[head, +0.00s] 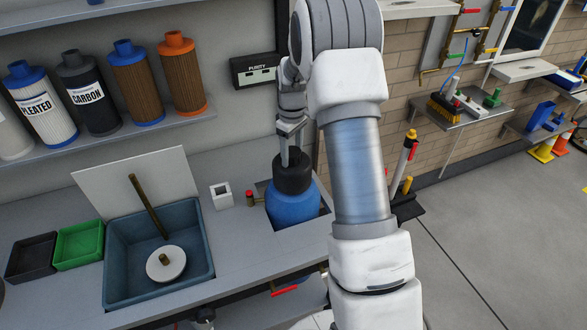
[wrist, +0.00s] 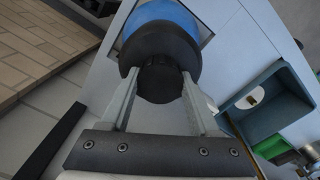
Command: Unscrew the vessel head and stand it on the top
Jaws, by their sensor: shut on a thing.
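The blue vessel (head: 292,207) stands in a cut-out of the worktop, with its black head (head: 292,178) on top. In the wrist view the blue vessel (wrist: 165,14) lies beyond the black head (wrist: 160,48). My gripper (head: 291,157) points down on the head from above. In the wrist view my gripper (wrist: 160,82) has a finger on each side of the head's narrow dark neck (wrist: 160,80) and is shut on it. The head sits against the vessel with no gap that I can see. The worktop top (head: 245,243) around the vessel is bare grey.
A blue-grey basin (head: 115,280) with a brown rod and a white disc is left of the vessel. A small white square holder (head: 221,195) and a red-capped fitting (head: 250,198) stand close to the vessel. A shelf (head: 110,135) with filter cartridges hangs behind.

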